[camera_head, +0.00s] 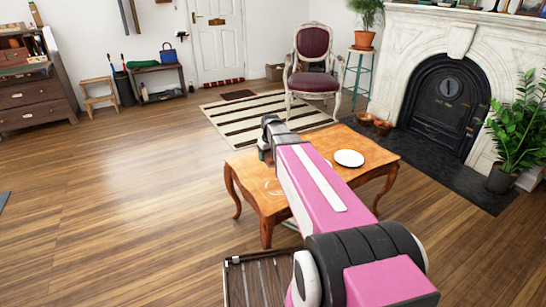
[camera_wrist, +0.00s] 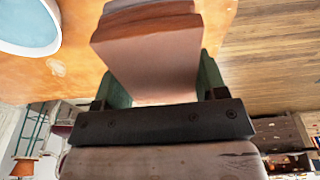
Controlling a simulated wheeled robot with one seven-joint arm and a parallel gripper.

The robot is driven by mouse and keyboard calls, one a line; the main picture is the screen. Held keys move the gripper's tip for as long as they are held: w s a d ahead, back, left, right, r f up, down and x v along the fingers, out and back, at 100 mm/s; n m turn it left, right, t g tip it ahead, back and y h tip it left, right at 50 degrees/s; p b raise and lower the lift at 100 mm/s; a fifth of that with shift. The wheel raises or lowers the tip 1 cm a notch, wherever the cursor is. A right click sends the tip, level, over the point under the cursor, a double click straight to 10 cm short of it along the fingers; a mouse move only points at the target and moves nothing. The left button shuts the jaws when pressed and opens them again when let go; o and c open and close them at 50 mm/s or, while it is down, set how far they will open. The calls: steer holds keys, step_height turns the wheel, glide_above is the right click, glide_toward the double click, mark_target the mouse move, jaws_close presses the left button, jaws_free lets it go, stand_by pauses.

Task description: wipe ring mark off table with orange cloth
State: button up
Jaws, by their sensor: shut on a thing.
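My gripper (camera_wrist: 160,75) is shut on the orange cloth (camera_wrist: 150,50), a thick folded pad that looks salmon pink at its near face in the wrist view. The pad sticks out between the two green fingers over the wooden table. The table (camera_head: 245,165) is orange-brown with curved legs. I cannot tell whether the cloth touches the tabletop.
The fireplace (camera_head: 395,60) is at the right.

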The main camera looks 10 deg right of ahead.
steer(key=shift+f, duration=2.45)
